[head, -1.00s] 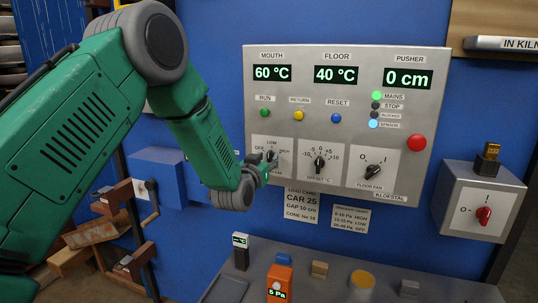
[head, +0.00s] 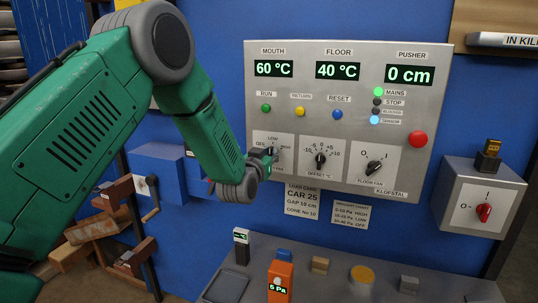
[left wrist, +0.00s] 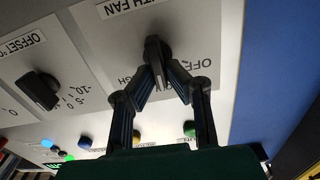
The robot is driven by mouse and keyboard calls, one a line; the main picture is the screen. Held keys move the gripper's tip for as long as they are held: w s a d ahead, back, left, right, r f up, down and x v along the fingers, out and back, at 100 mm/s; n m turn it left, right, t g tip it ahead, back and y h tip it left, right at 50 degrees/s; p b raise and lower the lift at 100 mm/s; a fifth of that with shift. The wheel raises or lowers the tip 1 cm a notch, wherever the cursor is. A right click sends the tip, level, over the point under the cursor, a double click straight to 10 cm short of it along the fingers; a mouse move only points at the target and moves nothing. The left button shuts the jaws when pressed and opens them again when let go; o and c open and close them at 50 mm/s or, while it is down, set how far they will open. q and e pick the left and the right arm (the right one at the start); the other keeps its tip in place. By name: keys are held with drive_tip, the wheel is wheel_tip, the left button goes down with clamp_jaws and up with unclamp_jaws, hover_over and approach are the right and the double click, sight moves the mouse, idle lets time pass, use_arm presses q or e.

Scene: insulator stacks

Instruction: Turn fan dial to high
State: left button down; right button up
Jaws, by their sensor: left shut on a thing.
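The fan dial (left wrist: 154,47) is a black bar knob on a white plate, labelled OFF, LOW and HIGH in the head view. In the left wrist view, which is upside down, its plate reads "…TH FAN". The knob stands nearly upright there, with HIGH to its left and OFF to its right; LOW is hidden behind the fingers. My left gripper (head: 269,158) is at this dial on the panel's lower left. Its fingertips (left wrist: 156,70) are shut on the knob from both sides. In the head view the gripper covers most of the knob. My right gripper is not in view.
The offset dial (head: 320,160) and floor fan dial (head: 374,167) sit to the right on the same grey panel (head: 435,70). Buttons and displays are above. A red switch (head: 484,212) is on a box at right. A grey bench (head: 330,285) below holds small blocks and meters.

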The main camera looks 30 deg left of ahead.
use_arm(q)
drive_tip(key=shift+d+f+m+b, duration=0.2)
drive_tip(key=shift+m+b, duration=0.15)
drive_tip(key=shift+m, duration=0.55)
drive_tip(key=m+b, duration=0.1)
drive_tip(key=m, duration=0.2)
drive_tip(key=m+b, duration=0.2)
drive_tip(key=m, duration=0.1)
drive_tip(key=m+b, duration=0.2)
drive_tip(key=m, duration=0.1)
drive_tip(key=shift+d+f+m, duration=0.3)
drive_tip(key=shift+f, duration=0.1)
drive_tip(key=c, duration=1.7)
unclamp_jaws()
drive_tip(key=shift+c, duration=0.2)
drive_tip(key=shift+o, duration=0.7)
drive_tip(key=shift+w, duration=0.15)
drive_tip(key=shift+r, duration=0.1)
